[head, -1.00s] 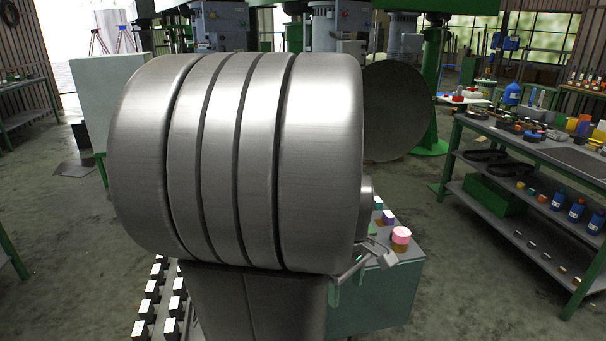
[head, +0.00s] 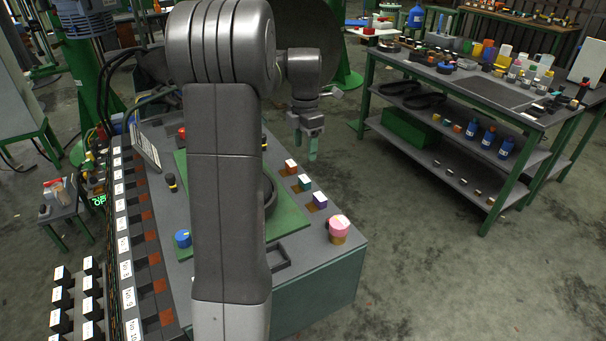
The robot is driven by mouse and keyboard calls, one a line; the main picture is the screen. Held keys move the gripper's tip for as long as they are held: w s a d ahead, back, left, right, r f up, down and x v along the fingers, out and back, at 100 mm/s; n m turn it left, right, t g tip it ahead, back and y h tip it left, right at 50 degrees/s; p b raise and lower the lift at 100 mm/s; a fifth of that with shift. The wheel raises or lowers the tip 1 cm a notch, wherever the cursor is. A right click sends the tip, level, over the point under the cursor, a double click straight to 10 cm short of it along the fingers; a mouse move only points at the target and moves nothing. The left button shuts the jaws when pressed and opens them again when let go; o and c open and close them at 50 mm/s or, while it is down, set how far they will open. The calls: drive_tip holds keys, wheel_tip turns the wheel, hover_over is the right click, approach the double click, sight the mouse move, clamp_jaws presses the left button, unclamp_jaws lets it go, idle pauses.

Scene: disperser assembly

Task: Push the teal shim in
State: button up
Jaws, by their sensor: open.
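The teal shim (head: 304,184) is a small block with a pale top, in the middle of a short row on the right part of the grey bench top. An orange shim (head: 290,167) with a white top is just behind it, and a purple shim (head: 320,201) just in front. Brown patches lie at their left sides. How deep the teal shim sits is too small to tell. My gripper (head: 306,143) points down with green fingers, open, behind the row and apart from the teal shim. Nothing shows between its fingers.
My arm hides the middle of the bench, including part of a green plate (head: 287,222) with a dark ring (head: 270,195). A pink knob (head: 340,229) stands at the front right corner, a blue knob (head: 183,239) at the left. Open floor lies between bench and shelved table (head: 455,125).

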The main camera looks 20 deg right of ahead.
sight(304, 178)
wheel_tip(304, 178, down, 12)
drive_tip(key=shift+r+p, duration=0.1)
drive_tip(key=shift+p, duration=0.3)
drive_tip(key=shift+c, duration=0.2)
clamp_jaws()
drive_tip(key=shift+s+a+b, duration=0.1)
drive_tip(key=shift+a+b, duration=0.25)
drive_tip(key=shift+a, duration=1.15)
drive_tip(key=shift+c, duration=1.8)
unclamp_jaws()
drive_tip(key=o, duration=0.4)
drive_tip(key=shift+a, duration=0.1)
drive_tip(key=shift+r, duration=0.15)
